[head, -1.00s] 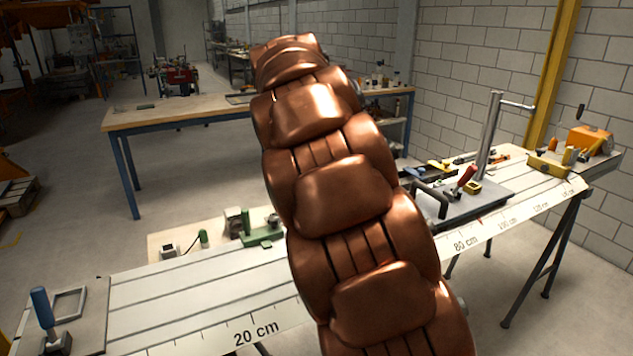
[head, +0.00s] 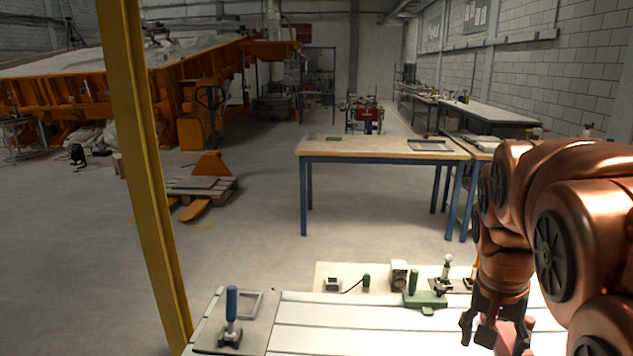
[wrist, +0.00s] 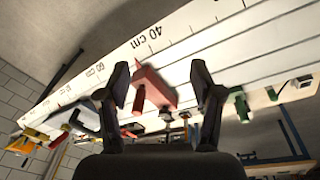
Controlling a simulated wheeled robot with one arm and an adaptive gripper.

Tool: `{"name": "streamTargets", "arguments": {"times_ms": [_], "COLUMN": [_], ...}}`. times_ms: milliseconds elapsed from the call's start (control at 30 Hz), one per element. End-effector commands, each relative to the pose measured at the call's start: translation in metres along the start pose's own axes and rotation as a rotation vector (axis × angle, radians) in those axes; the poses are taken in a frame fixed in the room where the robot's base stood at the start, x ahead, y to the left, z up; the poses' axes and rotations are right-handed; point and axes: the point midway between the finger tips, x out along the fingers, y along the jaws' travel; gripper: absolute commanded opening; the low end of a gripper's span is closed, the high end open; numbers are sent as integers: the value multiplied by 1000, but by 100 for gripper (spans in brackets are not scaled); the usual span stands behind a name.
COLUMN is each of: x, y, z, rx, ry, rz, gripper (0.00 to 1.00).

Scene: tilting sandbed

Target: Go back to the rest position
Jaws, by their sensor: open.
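My gripper (head: 484,336) is at the lower right of the head view, above the white slotted bench (head: 330,312), and my copper arm bends down to it. In the wrist view my gripper (wrist: 160,97) has its two dark fingers spread wide apart with nothing held between them. A red block-like part (wrist: 152,90) shows beyond and between the fingers, on or over the bench. In the head view this red part (head: 512,338) is partly hidden behind my gripper.
A blue-handled tool (head: 231,308) stands at the bench's left end, near a yellow post (head: 140,160). A wooden table (head: 385,150) with blue legs stands behind. Open floor lies to the left.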

Motion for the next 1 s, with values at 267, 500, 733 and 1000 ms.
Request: {"name": "streamTargets", "arguments": {"times_ms": [267,500,733,1000], "x": [12,28,37,38], "y": [10,24,32,33], "z": [109,187,216,218], "rx": [-293,-535,-635,-639], "ry": [-128,-210,-244,-245], "rz": [-37,-67,-76,-76], "gripper": [66,66,66,58]}}
